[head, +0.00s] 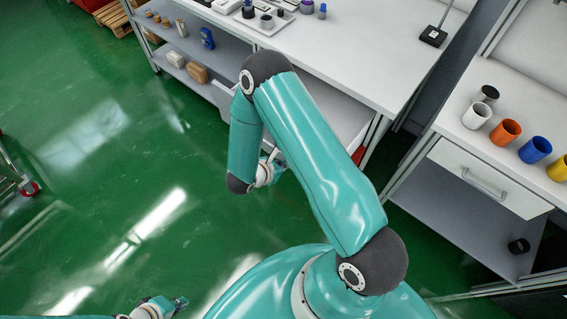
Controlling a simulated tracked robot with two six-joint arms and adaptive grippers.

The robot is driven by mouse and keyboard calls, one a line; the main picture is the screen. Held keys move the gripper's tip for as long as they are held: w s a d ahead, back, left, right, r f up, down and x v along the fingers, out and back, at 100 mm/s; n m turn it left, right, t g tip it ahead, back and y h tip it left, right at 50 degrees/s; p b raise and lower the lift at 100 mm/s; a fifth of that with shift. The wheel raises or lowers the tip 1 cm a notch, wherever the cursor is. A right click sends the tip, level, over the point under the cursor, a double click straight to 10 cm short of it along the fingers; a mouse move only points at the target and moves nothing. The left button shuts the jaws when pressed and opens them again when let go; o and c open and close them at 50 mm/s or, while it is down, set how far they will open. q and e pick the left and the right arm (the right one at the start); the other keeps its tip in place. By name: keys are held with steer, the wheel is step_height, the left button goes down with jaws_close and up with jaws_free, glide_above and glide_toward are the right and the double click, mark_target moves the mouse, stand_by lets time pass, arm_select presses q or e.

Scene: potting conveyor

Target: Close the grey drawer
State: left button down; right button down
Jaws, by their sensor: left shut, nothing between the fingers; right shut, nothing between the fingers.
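A pale grey drawer (345,112) stands pulled out under the white workbench, right of the upper part of my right arm. My arm hides much of it, including most of its front. My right gripper (281,161) is shut and empty, partly behind my arm, near the drawer's front side; I cannot tell whether it touches. My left gripper (181,302) is shut and empty, low over the green floor at the bottom edge, far from the drawer.
The white workbench (375,50) carries a tray (262,22) of small parts and a black device (433,36). A shelf (205,62) holds boxes at left. A right bench has several cups and a closed drawer (485,175) with a handle.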

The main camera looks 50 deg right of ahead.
steer(key=d+b, duration=0.2)
steer(key=d, duration=0.2)
steer(key=d+b, duration=0.2)
steer(key=d, duration=0.2)
steer(key=d+b, duration=0.2)
steer(key=d, duration=0.2)
steer(key=shift+w+d+f, duration=0.15)
steer(key=shift+w, duration=0.2)
steer(key=d+b, duration=0.1)
steer(key=d, duration=0.3)
steer(key=d+b, duration=0.2)
steer(key=d, duration=0.2)
steer(key=w+d+b, duration=0.1)
steer(key=d, duration=0.3)
steer(key=shift+d, duration=0.3)
steer(key=shift+d+b, duration=0.3)
steer(key=shift+d, duration=0.3)
steer(key=shift+d+r, duration=0.3)
steer(key=shift+r, duration=0.1)
